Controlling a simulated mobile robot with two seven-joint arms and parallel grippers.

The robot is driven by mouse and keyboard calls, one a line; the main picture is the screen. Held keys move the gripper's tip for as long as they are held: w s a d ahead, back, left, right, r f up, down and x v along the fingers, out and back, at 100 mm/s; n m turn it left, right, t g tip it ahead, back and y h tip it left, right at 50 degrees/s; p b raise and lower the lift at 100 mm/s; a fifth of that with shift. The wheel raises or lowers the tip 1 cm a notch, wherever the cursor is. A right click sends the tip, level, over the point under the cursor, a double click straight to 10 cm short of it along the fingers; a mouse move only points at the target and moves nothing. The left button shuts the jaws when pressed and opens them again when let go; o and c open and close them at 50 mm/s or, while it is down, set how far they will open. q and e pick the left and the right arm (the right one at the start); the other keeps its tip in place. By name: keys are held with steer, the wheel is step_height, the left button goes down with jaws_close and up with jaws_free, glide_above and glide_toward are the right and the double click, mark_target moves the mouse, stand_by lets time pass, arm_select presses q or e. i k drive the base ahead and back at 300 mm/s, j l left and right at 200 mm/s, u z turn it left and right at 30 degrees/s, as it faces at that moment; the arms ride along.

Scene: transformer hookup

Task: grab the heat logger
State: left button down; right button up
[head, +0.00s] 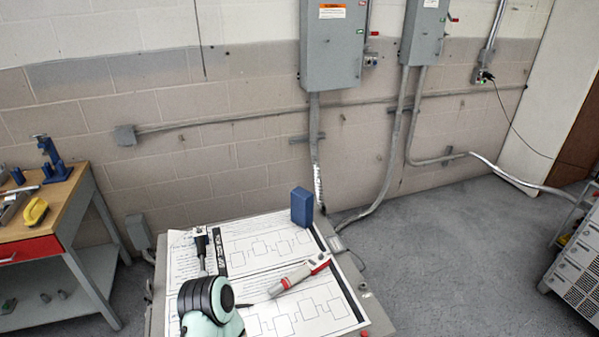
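No object in the head view carries a readable heat logger label, so I cannot tell for sure which one it is. A small blue block (301,207) stands upright at the back right corner of the paper-covered table (376,318). A red and white handheld device (300,276) lies slanted across the printed sheets, nearer the front. A teal and black rounded part at the bottom edge hides some of the sheets.
A wooden workbench (62,205) with a red drawer stands at left, holding a yellow tool (35,212) and a blue vise-like tool (52,158). Grey electrical boxes (332,45) and conduits line the wall. A grey cabinet (580,255) stands at right. Floor between is clear.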

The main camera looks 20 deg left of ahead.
mark_target(302, 200)
steer(key=z, duration=1)
steer(key=i+l+u, duration=0.1)
steer(key=l, duration=0.3)
steer(key=i+l+u, duration=0.15)
steer(key=l, duration=0.25)
steer(key=i+l+u, duration=0.1)
steer(key=i+l, duration=0.75)
steer(key=i+u, duration=0.15)
steer(key=i, duration=0.35)
steer(key=i+l+u, duration=0.15)
steer(key=i, duration=0.4)
steer(key=i+l+u, duration=0.1)
steer(key=i, duration=0.4)
steer(key=i+u, duration=0.85)
steer(key=i+l+u, duration=0.2)
steer(key=u, duration=0.2)
steer(key=i+u, duration=0.25)
steer(key=u, duration=0.15)
steer(key=i+u, duration=0.55)
steer(key=u, duration=0.25)
steer(key=i+l+u, duration=0.2)
steer(key=u, duration=0.2)
steer(key=i, duration=0.05)
